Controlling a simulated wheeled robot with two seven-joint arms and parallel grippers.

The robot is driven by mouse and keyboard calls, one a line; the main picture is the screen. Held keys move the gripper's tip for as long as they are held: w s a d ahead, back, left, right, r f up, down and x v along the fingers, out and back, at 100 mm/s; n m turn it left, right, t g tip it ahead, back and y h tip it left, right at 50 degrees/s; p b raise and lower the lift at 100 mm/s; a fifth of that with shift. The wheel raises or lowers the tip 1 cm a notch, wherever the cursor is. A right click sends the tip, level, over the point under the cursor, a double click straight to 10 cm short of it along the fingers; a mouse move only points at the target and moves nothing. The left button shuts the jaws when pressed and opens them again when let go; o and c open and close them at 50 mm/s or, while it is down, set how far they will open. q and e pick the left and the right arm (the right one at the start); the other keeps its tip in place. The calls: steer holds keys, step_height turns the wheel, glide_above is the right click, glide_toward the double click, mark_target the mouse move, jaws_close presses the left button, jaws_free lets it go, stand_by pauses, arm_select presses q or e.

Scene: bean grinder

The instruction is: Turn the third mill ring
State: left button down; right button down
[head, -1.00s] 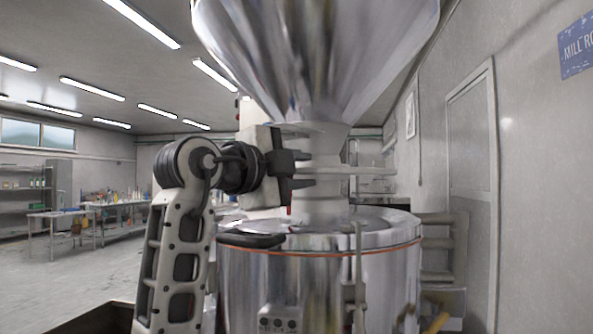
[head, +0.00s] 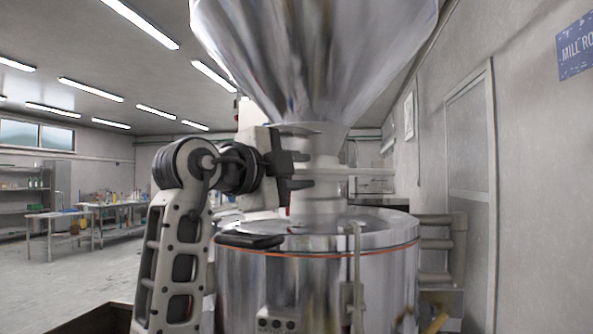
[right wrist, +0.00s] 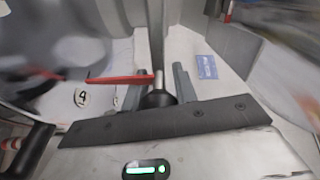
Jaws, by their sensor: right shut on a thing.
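The mill (head: 320,290) is a shiny steel drum with a large funnel hopper (head: 310,50) above it. Between them is a pale neck (head: 320,200) with stacked rings; a thin ring or bar (head: 365,172) sticks out to its right. I cannot tell which ring is the third. My right gripper (head: 303,170) is at the left side of this neck, level with the thin bar. In the right wrist view my right gripper (right wrist: 156,88) has its fingers on either side of a dark round knob (right wrist: 158,99) on a short metal rod. The knob is hidden in the head view. My left gripper is not seen.
A red bar (right wrist: 100,78) and a round tag marked 4 (right wrist: 82,97) lie left of the knob. A black pad-like part (head: 250,241) sits on the drum's left rim. Pipes (head: 437,245) stand to the right before a wall. Tables (head: 55,215) are far left across open floor.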

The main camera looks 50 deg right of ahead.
steer(key=shift+s+d+r, duration=0.1)
steer(key=shift+s, duration=0.05)
steer(key=c, duration=1.1)
jaws_free()
steer(key=shift+d, duration=0.15)
steer(key=shift+c, duration=0.2)
steer(key=shift+s+a+b, duration=0.15)
steer(key=shift+s+a, duration=0.05)
steer(key=shift+a, duration=0.45)
steer(key=shift+s+a+b, duration=0.2)
steer(key=shift+s+a, duration=0.05)
steer(key=shift+a, duration=0.35)
steer(key=shift+s+a+b, duration=0.15)
steer(key=shift+s+a, duration=0.05)
steer(key=shift+a, duration=0.45)
steer(key=s+a+b, duration=0.2)
steer(key=s+a, duration=0.3)
steer(key=a, duration=0.8)
steer(key=shift+a, duration=0.25)
steer(key=shift+b, duration=0.35)
